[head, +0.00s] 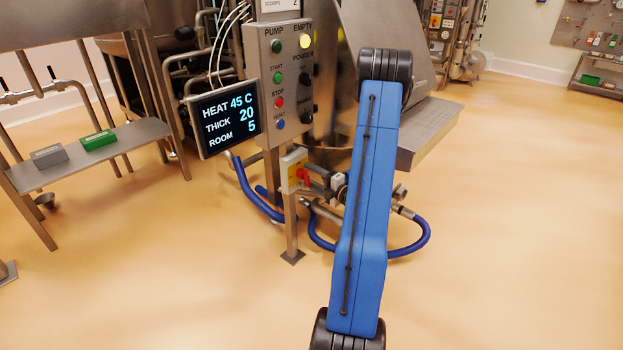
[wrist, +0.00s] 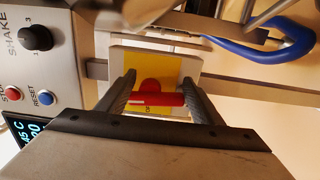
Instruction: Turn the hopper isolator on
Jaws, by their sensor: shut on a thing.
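The hopper isolator is a small box with a yellow plate (head: 292,175) on a short steel post, and a red handle (head: 305,178). In the wrist view the yellow plate (wrist: 172,68) faces me, and the red handle (wrist: 158,99) lies across the picture with a round red hub behind it. Part of a dark label shows on the plate beside the handle. My gripper (wrist: 161,92) is shut on the red handle, one dark finger at each end. In the head view my gripper (head: 318,182) is at the isolator's right side, partly hidden by my blue arm.
A steel control panel (head: 268,85) with buttons and knobs stands just behind. A display (head: 228,115) reads heat 45 C, thick 20, room 5. Blue hoses (head: 245,192) loop near the post. A bench (head: 95,155) is at left. The front floor is clear.

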